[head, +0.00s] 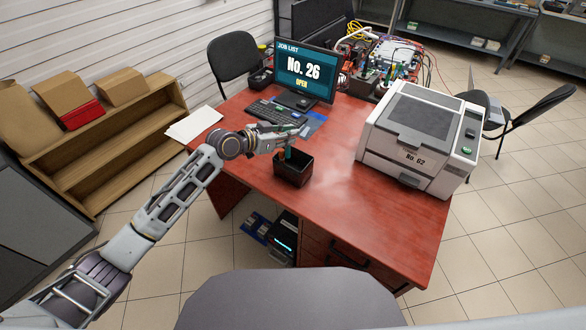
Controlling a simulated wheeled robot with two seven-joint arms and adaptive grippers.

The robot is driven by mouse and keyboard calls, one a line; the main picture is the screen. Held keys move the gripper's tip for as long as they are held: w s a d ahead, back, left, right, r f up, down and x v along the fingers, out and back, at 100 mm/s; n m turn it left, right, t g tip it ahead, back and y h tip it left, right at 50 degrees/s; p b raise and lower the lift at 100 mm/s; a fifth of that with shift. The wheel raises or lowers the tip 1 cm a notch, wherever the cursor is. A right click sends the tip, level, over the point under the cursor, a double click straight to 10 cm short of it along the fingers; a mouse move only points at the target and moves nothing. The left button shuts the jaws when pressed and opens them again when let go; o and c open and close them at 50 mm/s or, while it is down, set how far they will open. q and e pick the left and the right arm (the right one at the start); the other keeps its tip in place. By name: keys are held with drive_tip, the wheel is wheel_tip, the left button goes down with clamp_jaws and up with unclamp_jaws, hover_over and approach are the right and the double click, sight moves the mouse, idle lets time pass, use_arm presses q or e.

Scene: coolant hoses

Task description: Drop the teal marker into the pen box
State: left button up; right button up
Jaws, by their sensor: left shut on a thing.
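The pen box (293,173) is a dark open-topped box on the red desk, left of the printer. My left gripper (291,138) is just above the box, shut on the teal marker (288,153). The marker hangs down from the fingers over the box opening. I cannot tell whether its lower end is inside the rim. My right gripper is not in view.
A monitor (305,73), a keyboard (275,112) and a blue mat (313,124) are behind the box. A large printer (418,135) stands at the right. White papers (193,124) lie at the desk's left edge. The desk front (345,215) is clear.

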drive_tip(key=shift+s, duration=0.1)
use_arm(q)
drive_tip(key=o, duration=0.8)
drive_tip(key=shift+o, duration=0.3)
drive_tip(key=v, duration=1.2)
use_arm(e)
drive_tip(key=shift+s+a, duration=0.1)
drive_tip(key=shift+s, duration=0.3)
use_arm(q)
drive_tip(key=shift+r, duration=0.1)
idle(0.4)
